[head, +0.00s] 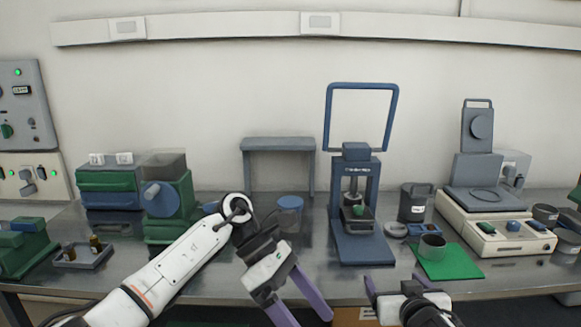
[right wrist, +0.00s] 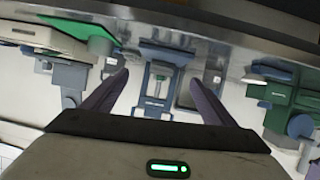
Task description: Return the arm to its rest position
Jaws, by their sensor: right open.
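My right gripper (head: 394,284) is low at the front edge of the bench, right of the middle in the head view, its purple fingers spread and nothing between them. In the right wrist view its fingers (right wrist: 160,90) stand wide apart, with the upside-down bench beyond. My left arm (head: 175,262) reaches in from the lower left and bends over the bench. My left gripper (head: 314,320) hangs from it, pointing down and right, with its purple fingers apart and no object seen between them. One left fingertip is cut off by the frame.
A blue press (head: 362,248) stands mid-bench, also showing in the right wrist view (right wrist: 158,60). A green mat (head: 462,264) with a grey cup (head: 432,246) lies right of it. A green machine (head: 172,205) is beside my left arm. A balance (head: 497,238) stands at right.

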